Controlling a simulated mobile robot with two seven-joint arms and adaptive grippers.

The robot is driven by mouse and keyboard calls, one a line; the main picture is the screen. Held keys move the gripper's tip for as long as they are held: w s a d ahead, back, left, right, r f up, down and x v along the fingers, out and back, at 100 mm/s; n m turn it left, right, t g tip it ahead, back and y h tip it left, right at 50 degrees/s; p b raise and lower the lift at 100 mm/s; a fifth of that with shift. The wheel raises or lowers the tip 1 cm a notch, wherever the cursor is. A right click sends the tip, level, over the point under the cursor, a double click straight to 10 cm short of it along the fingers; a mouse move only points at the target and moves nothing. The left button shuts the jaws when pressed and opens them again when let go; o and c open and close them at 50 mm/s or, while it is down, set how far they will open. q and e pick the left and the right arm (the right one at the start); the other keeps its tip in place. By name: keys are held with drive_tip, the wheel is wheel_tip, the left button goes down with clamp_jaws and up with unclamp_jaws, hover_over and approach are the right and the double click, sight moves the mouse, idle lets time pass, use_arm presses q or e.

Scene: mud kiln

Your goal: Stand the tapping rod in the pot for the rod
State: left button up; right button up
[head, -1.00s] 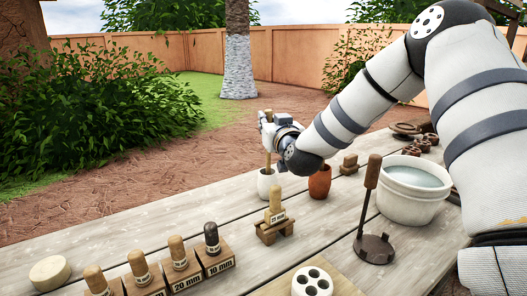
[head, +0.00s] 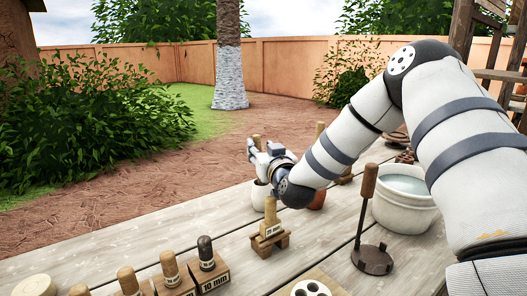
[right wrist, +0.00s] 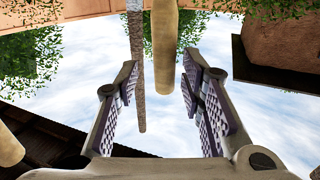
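A light wooden rod (head: 257,142) stands upright at the white pot (head: 260,195); its foot is hidden by my right gripper and the rim. My right gripper (head: 254,155) is at the rod, just above this pot. In the right wrist view, the gripper (right wrist: 158,85) is open and the rod (right wrist: 165,45) shows in line with the gap, with clear space on both sides. A second wooden rod (head: 319,130) rises behind my right arm, near the terracotta pot (head: 318,200); it also shows at the left of the wrist view (right wrist: 8,147). My left gripper is out of view.
A labelled wooden plug (head: 270,213) sits on a small stand (head: 270,243) in front of the pots. A wooden-handled tool (head: 366,205) stands on a dark base beside a white water bucket (head: 405,203). Several labelled plug blocks (head: 212,274) line the near edge.

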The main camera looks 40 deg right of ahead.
drive_tip(key=shift+s+a+r, duration=0.15)
drive_tip(key=shift+s+r, duration=0.1)
drive_tip(key=shift+s, duration=0.05)
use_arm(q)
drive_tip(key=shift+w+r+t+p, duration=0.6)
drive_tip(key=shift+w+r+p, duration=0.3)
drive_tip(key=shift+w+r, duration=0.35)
use_arm(e)
drive_tip(key=v, duration=1.1)
drive_tip(key=shift+s, duration=0.2)
